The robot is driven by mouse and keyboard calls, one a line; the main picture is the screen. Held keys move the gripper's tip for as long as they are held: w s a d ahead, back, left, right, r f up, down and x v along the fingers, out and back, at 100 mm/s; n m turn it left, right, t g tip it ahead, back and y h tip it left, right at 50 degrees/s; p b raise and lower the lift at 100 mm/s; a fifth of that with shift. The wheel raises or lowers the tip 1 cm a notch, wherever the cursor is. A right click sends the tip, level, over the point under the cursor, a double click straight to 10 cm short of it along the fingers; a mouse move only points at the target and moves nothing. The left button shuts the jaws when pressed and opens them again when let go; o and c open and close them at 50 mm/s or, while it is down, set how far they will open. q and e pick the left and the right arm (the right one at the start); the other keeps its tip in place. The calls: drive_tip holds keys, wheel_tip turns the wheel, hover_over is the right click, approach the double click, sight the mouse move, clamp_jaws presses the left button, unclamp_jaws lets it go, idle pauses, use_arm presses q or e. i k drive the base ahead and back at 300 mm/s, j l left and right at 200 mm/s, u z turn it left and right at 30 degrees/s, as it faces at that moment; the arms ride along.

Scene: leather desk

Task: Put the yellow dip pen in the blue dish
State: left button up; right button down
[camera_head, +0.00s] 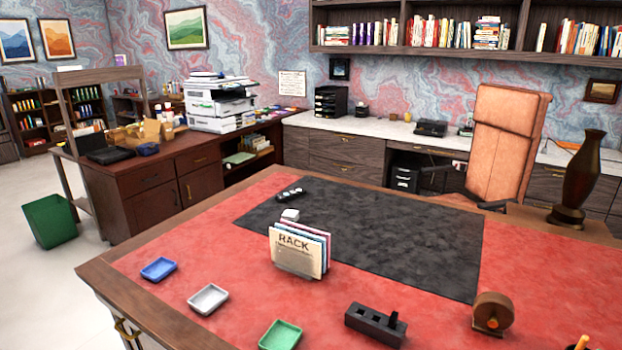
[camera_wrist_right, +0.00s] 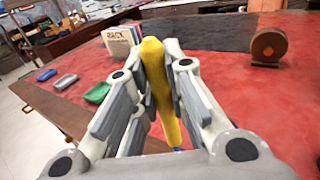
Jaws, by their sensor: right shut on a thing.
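The yellow dip pen (camera_wrist_right: 160,85) is between the fingers of my right gripper (camera_wrist_right: 158,62) in the right wrist view, with a small blue part low down at its near end. The right gripper is shut on it, above the red desk top. An orange-yellow tip (camera_head: 582,342) at the bottom right edge of the head view looks like the pen's end. The blue dish (camera_head: 158,269) lies at the desk's left side and looks empty; it also shows in the right wrist view (camera_wrist_right: 46,74). My left gripper is in neither view.
A white dish (camera_head: 208,299) and a green dish (camera_head: 281,336) stand near the blue one. A card rack (camera_head: 297,253), a black holder (camera_head: 375,325) and a brown round dispenser (camera_head: 493,313) stand on the red desk top. A dark mat (camera_head: 400,240) lies behind.

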sight(159, 271)
drive_tip(key=i+j+u, duration=0.2)
drive_tip(key=i+j, duration=0.4)
drive_tip(key=j, duration=0.4)
drive_tip(key=i+j+u, duration=0.2)
drive_tip(key=i+j, duration=0.4)
drive_tip(key=j, duration=0.3)
drive_tip(key=i+j+u, duration=0.2)
drive_tip(key=i+j, duration=0.5)
drive_tip(key=j, duration=0.1)
